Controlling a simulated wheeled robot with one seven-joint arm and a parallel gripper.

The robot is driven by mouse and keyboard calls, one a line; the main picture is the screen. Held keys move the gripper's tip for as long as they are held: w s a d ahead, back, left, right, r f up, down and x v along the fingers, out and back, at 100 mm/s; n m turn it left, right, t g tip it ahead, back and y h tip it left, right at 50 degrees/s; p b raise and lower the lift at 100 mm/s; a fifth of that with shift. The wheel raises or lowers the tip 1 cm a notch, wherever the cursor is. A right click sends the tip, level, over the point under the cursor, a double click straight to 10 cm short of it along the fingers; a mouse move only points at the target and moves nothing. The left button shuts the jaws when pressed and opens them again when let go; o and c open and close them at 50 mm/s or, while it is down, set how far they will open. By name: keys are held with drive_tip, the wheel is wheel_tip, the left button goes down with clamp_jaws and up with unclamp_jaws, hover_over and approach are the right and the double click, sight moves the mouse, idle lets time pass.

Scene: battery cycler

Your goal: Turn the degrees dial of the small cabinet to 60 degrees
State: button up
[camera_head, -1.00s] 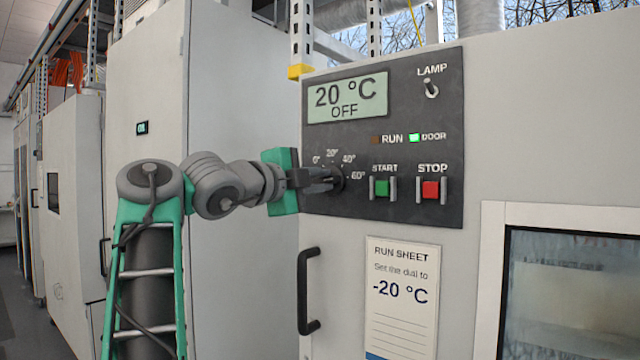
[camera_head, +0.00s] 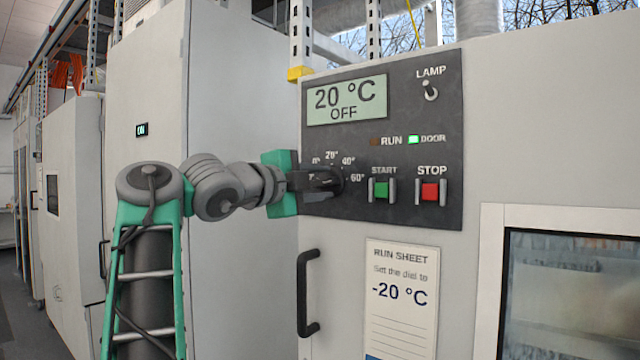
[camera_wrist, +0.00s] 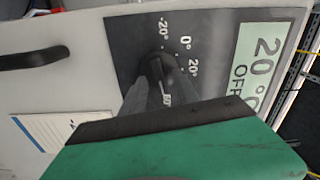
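The degrees dial (camera_head: 330,180) is a dark knob at the lower left of the small cabinet's black panel (camera_head: 440,110). Its marks include 0°, 20°, 40° and 60°. The wrist view shows the dial (camera_wrist: 161,66) with -20°, 0° and 20° marks beside it. My gripper (camera_head: 318,184) is at the dial, coming from the left. In the wrist view my gripper's (camera_wrist: 160,85) two grey fingers lie on either side of the knob. Whether they press on it is unclear. The fingers partly hide the knob and its pointer. The display (camera_head: 347,100) reads 20 °C, OFF.
A lamp switch (camera_head: 431,90), a green START button (camera_head: 382,189) and a red STOP button (camera_head: 430,191) are on the panel. The DOOR light (camera_head: 414,140) is lit. Below are a black handle (camera_head: 304,290) and a run sheet (camera_head: 401,300) reading -20 °C.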

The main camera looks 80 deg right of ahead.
drive_tip(key=v, duration=0.7)
drive_tip(key=shift+w+a+b, duration=0.2)
drive_tip(key=shift+a+b, duration=0.2)
drive_tip(key=shift+b, duration=0.05)
